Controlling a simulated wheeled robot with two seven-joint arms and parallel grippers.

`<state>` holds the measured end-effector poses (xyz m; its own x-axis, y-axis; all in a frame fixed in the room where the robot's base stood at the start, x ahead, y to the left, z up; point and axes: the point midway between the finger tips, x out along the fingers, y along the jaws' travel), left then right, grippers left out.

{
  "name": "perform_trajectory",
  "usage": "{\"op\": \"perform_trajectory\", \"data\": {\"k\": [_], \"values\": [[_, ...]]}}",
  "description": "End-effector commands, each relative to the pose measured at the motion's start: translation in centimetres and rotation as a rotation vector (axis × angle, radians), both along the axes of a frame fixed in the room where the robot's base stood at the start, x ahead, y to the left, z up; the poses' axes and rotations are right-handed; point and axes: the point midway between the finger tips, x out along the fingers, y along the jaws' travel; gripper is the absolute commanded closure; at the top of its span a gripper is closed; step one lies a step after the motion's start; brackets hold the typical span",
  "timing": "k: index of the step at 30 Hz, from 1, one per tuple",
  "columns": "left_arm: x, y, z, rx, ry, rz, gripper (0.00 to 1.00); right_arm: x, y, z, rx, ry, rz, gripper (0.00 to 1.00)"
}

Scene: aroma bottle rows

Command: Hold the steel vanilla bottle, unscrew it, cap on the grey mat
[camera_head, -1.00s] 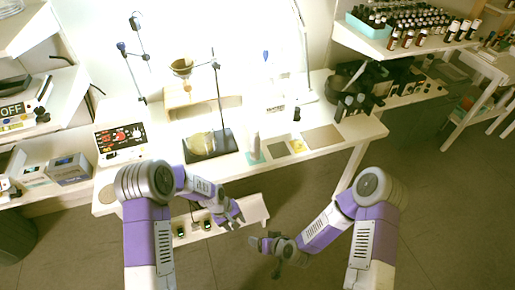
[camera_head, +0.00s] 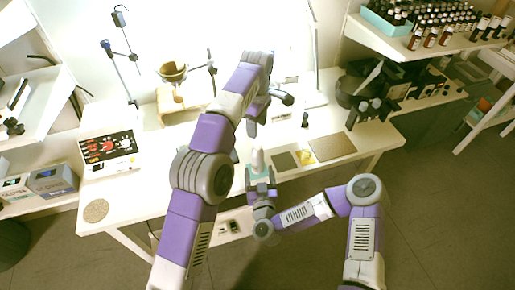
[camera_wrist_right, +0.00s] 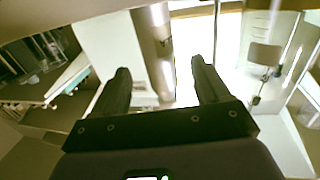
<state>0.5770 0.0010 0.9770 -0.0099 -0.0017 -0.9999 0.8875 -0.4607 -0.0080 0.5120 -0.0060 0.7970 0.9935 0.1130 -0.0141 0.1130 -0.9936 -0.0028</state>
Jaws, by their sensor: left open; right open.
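The steel bottle (camera_head: 257,160) stands upright near the table's front edge, its lower part hidden by my right gripper. My right gripper (camera_head: 261,180) is open, low in front of the bottle. In the right wrist view the bottle's shiny cylinder (camera_wrist_right: 156,50) shows between the two spread fingers (camera_wrist_right: 161,85); I cannot tell whether they touch it. My left gripper (camera_head: 268,110) is open above and behind the bottle, apart from it. The grey mat (camera_head: 284,162) lies empty, right of the bottle. The bottle's label is not readable.
A yellow item (camera_head: 305,157) and a brown mat (camera_head: 333,147) lie to the right of the grey mat. A panel box (camera_head: 109,147) and a round cork-like disc (camera_head: 95,210) are at the left. A wooden stand (camera_head: 180,101) and clamp rods stand behind.

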Motion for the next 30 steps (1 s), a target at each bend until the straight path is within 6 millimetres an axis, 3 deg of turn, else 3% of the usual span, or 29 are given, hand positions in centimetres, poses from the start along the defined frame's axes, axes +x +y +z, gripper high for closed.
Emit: {"op": "perform_trajectory", "data": {"k": [5, 18, 30], "values": [[-0.2, -0.2, 0.7, 0.002, -0.002, 0.009, 0.45, 1.0, 0.0, 0.2, -0.001, -0.009, -0.012, 0.25], [-0.2, -0.1, 0.6, 0.001, -0.002, 0.008, 0.45, 6.9, 0.6, 0.1, -0.001, -0.007, -0.01, 0.25], [-0.2, -0.1, 0.6, 0.001, -0.002, 0.007, 0.45, 7.6, 0.7, 0.1, -0.001, -0.007, -0.008, 0.27]]}}
